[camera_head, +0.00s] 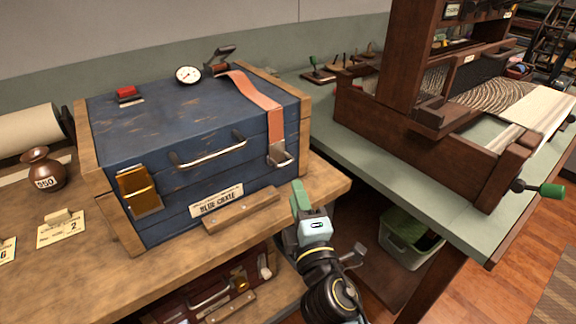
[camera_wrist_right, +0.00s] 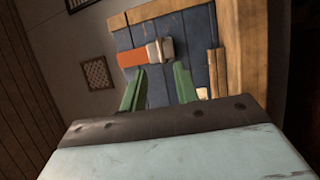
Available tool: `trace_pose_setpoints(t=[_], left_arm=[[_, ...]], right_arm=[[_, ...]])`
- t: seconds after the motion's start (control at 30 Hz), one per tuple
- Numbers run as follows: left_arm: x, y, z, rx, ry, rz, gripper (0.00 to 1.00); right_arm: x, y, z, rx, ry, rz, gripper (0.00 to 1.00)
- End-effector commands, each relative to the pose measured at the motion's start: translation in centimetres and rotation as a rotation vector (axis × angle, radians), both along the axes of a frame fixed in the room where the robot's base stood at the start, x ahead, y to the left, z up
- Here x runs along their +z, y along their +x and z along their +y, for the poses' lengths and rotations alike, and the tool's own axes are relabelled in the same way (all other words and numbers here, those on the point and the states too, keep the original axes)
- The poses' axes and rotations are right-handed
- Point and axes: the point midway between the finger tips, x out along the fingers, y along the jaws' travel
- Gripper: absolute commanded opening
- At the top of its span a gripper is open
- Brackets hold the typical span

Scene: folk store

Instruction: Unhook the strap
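The blue crate (camera_head: 190,130) stands shut on the wooden bench. An orange strap (camera_head: 262,100) runs from a dark lever at the back, across the lid and down the front. Its metal end (camera_head: 277,154) sits at a hook low on the crate's front right. The right wrist view also shows the strap (camera_wrist_right: 131,58) and its metal end (camera_wrist_right: 163,49). My right gripper (camera_head: 299,194) is in front of the crate, below and right of the strap end. Its green fingers (camera_wrist_right: 160,70) are apart, with nothing between them. My left gripper is not in view.
The crate also carries a brass latch (camera_head: 140,190), a handle (camera_head: 210,150) and a round gauge (camera_head: 187,74). A brown jug (camera_head: 42,169) stands to the left. A wooden loom-like frame (camera_head: 420,150) is on the green table at right. A green bin (camera_head: 408,240) sits below.

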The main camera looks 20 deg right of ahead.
Motion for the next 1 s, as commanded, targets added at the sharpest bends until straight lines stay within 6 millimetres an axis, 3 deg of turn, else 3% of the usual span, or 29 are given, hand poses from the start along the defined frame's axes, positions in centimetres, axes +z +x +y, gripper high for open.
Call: trace_pose_setpoints(t=[0.2,0.43,0.87,1.0], left_arm=[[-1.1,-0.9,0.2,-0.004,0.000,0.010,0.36],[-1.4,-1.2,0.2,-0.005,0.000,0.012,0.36],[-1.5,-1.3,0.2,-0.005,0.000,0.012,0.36],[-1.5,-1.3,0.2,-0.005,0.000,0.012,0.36]], right_arm=[[0.7,4.3,-0.2,0.000,-0.001,-0.002,0.30],[1.1,7.3,-0.4,-0.001,-0.001,0.000,0.30],[1.1,8.3,-0.4,-0.001,0.001,0.002,0.30],[1.2,8.3,-0.4,-0.001,0.001,0.002,0.15]])
